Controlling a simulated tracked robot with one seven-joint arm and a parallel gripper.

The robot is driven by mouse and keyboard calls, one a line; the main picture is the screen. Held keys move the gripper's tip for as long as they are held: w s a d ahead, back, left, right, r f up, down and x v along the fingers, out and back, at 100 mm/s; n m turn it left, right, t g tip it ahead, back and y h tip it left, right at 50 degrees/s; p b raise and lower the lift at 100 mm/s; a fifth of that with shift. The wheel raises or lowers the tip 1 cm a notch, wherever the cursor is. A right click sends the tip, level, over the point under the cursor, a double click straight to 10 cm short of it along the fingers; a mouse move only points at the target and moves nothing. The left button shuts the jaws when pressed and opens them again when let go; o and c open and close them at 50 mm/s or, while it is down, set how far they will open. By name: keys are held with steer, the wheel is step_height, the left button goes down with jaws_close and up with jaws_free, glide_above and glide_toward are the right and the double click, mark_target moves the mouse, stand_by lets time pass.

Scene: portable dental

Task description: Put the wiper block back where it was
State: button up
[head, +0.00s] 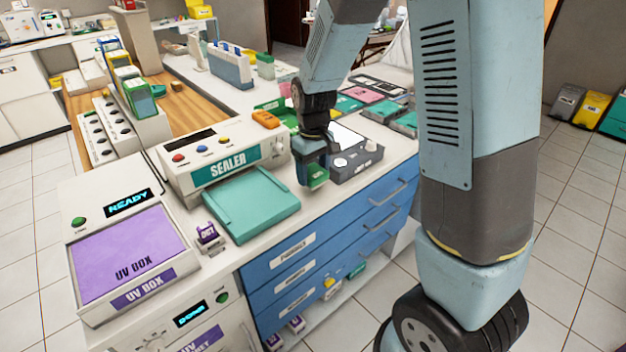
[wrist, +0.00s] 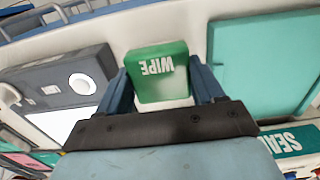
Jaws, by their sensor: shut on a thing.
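The wiper block is a green block (wrist: 158,68) with white WIPE lettering and a pale lower part. It sits between the two blue fingers of my gripper (wrist: 162,85) in the wrist view, with a finger against each side. In the head view my gripper (head: 313,170) points down at the counter's front edge, and the green block (head: 319,178) shows at its tip. The gripper is shut on the block. It is between the teal tray and the grey box. I cannot tell whether the block touches the counter.
The teal tray (head: 250,203) lies left of the gripper before the sealer (head: 222,158). The grey box (head: 357,165) with a white panel stands close on the right. Blue drawers (head: 335,250) are below the edge. White counter shows between tray and box.

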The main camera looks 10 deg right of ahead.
mark_target(313, 179)
steer(key=shift+w+f, duration=0.15)
steer(key=shift+f, duration=0.1)
steer(key=shift+w+a+f, duration=0.1)
steer(key=shift+f, duration=1.45)
steer(key=o, duration=1.3)
steer(key=shift+f, duration=0.1)
